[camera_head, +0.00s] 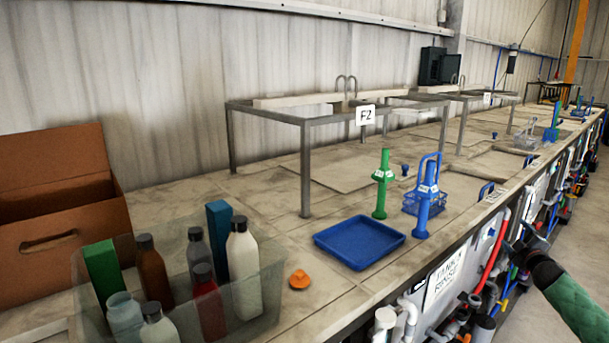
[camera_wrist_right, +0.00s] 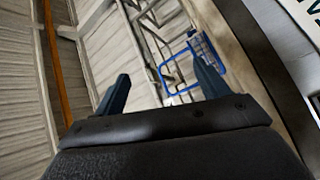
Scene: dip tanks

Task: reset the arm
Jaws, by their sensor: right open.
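My right gripper (camera_head: 527,243) is at the right of the head view, in front of the bench edge and over the pipes. In the right wrist view its two fingers (camera_wrist_right: 160,90) stand apart with nothing between them that I can see held. A blue wire basket (camera_wrist_right: 190,65) shows beyond the fingers there, apart from them. The green sleeve of my right arm reaches in from the lower right corner of the head view. My left gripper is not in view.
On the bench stand a blue tray (camera_head: 358,242), a green cylinder (camera_head: 382,184), a blue cylinder (camera_head: 426,203), a clear bin (camera_head: 262,322) of bottles, an orange object (camera_head: 299,279) and a cardboard box (camera_head: 60,240). A metal frame (camera_head: 305,170) stands behind. Pipes (camera_head: 490,250) line the bench front.

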